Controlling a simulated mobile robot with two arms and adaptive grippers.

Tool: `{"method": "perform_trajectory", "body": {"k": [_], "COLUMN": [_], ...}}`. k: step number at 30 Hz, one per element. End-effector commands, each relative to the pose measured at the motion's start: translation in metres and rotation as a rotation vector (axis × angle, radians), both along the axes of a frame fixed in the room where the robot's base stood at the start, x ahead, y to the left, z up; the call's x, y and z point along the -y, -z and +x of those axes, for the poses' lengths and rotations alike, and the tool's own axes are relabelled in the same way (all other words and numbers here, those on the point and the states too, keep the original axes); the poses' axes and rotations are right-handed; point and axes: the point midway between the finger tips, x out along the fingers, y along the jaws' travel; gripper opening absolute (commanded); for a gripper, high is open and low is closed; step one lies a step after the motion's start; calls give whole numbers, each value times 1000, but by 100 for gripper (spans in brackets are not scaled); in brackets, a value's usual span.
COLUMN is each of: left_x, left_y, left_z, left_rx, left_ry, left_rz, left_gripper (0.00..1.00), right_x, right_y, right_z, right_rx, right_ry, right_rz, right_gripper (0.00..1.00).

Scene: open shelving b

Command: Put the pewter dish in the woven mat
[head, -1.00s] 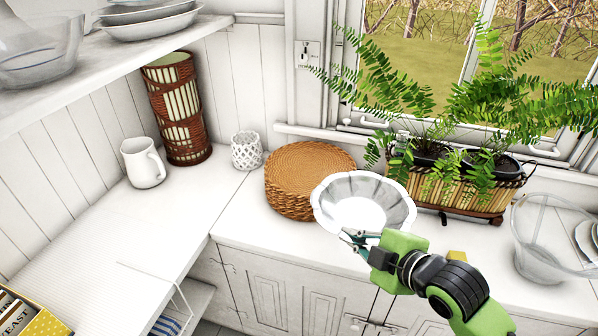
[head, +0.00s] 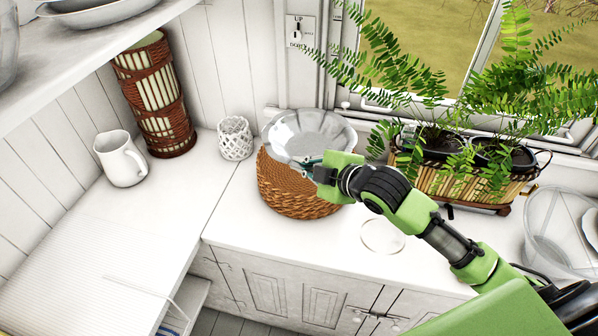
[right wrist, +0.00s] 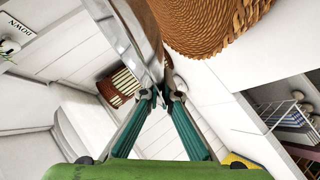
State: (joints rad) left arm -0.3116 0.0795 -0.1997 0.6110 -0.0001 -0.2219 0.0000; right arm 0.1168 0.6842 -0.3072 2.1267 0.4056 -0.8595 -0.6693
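The pewter dish (head: 308,127) is a shiny grey fluted bowl, upright in the head view. My right gripper (head: 310,163) is shut on its near rim. The woven mat (head: 292,197) is a thick round brown stack of wicker on the white counter. The dish covers the mat's back part in the head view; I cannot tell whether they touch. In the right wrist view, the dish's side (right wrist: 143,30) rises from between the fingertips (right wrist: 160,93), with the mat (right wrist: 208,25) to its right. My left gripper is not in view.
A white lattice cup (head: 236,139) stands left of the mat, with a white jug (head: 121,160) and wicker vase (head: 160,100) farther left. A fern planter (head: 465,178) stands to the right. A clear round glass item (head: 383,237) lies on the counter under my right arm.

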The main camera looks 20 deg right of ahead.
Motion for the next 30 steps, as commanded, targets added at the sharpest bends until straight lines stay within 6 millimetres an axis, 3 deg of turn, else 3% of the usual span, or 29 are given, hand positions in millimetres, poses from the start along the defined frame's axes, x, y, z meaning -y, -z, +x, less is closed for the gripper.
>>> {"method": "perform_trajectory", "body": {"k": [6,15,21,30], "left_x": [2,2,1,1], "left_y": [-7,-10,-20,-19], "left_z": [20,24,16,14], "left_rx": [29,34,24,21], "left_ry": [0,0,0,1], "left_rz": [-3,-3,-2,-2], "left_gripper": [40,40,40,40], "right_x": [8,13,12,12], "right_y": [35,55,81,85], "right_z": [28,44,42,42], "right_rx": [1,1,0,3], "right_ry": [1,0,0,-1], "right_rz": [2,1,1,-1], "right_gripper": [0,0,0,0]}}
